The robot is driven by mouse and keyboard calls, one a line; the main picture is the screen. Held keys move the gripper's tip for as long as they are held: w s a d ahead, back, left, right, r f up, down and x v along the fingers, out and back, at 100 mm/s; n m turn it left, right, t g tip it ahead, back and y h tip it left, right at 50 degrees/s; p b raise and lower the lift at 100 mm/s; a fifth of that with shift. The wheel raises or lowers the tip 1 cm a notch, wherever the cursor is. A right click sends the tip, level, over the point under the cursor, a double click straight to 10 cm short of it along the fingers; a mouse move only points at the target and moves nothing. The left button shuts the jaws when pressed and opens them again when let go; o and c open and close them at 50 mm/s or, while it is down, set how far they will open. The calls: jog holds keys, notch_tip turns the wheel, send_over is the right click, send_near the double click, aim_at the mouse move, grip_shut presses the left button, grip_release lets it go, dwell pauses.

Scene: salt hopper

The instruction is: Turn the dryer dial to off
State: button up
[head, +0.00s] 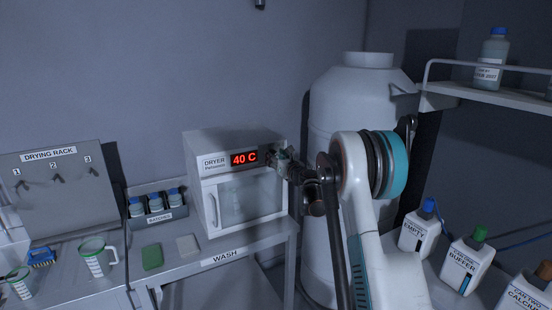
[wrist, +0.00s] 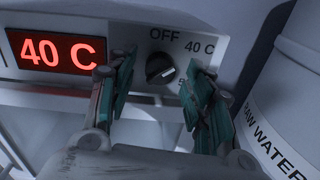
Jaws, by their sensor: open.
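The white dryer (head: 241,186) stands on the bench, its red display (head: 244,158) reading 40 C. The display also shows in the wrist view (wrist: 58,51). The dark round dial (wrist: 160,69) is on the panel right of the display, with OFF printed above it and 40 C to its upper right. Its white pointer mark points right and slightly up, toward 40 C. My gripper (wrist: 163,82) is open, with a teal-padded finger on each side of the dial; I cannot tell whether either touches it. In the head view my gripper (head: 282,158) hides the dial.
A large white tank (head: 345,100) stands close to the right of the dryer. Bottles in a rack (head: 152,214), a green sponge (head: 152,257) and a measuring jug (head: 96,258) are on the left. Several labelled jugs (head: 420,232) stand at right.

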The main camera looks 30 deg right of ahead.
jog(key=c, duration=1)
jog(key=shift+c, duration=0.2)
jog(key=n+b, duration=0.4)
jog(key=n, duration=0.6)
